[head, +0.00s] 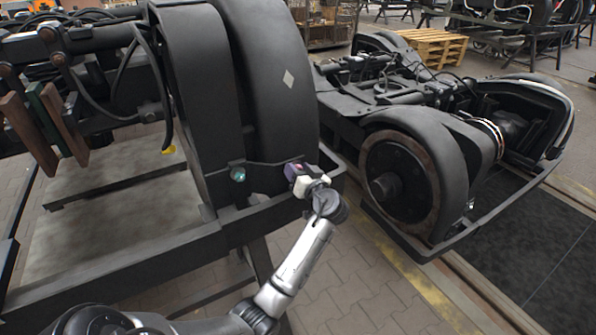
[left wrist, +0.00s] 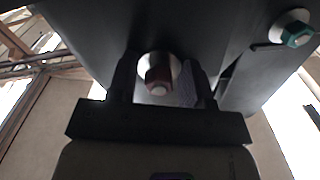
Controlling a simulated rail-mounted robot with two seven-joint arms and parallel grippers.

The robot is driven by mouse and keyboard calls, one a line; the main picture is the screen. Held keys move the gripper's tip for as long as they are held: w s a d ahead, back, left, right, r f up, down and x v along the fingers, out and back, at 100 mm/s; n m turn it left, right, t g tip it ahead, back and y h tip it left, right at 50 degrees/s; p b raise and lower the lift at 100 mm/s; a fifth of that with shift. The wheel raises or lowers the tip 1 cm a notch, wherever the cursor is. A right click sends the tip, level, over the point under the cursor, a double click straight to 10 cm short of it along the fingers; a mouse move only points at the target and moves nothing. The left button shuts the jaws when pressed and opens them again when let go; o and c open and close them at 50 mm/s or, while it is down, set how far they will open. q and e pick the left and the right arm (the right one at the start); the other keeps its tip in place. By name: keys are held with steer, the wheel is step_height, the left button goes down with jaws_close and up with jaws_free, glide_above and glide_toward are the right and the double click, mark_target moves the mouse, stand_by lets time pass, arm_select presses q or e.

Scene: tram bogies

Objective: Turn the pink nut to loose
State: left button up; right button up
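The pink nut (left wrist: 158,73) looks dull reddish-pink in the left wrist view. It sits on a pale round washer or collar on the underside of a dark frame part. My left gripper (left wrist: 160,85) has one finger on each side of it. The fingers look apart, with small gaps to the nut, so it appears open around the nut. In the head view my left gripper (head: 300,178) is at the dark frame below the large wheel cover and mostly hides the nut. A purple-pink patch shows there, but I cannot tell what it belongs to. My right gripper is not in view.
A teal nut (head: 238,174) sits on the same frame to the left; it also shows in the left wrist view (left wrist: 297,35). A second bogie (head: 420,150) stands at the right. A wooden pallet (head: 432,47) lies behind. Paved floor (head: 365,285) is clear in front.

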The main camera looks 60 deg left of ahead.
arm_select(q)
steer(key=shift+o, duration=0.2)
steer(key=d+p, duration=0.2)
steer(key=d, duration=1.1)
steer(key=shift+s+d+p, duration=0.15)
steer(key=shift+d+p, duration=0.2)
steer(key=shift+d, duration=0.05)
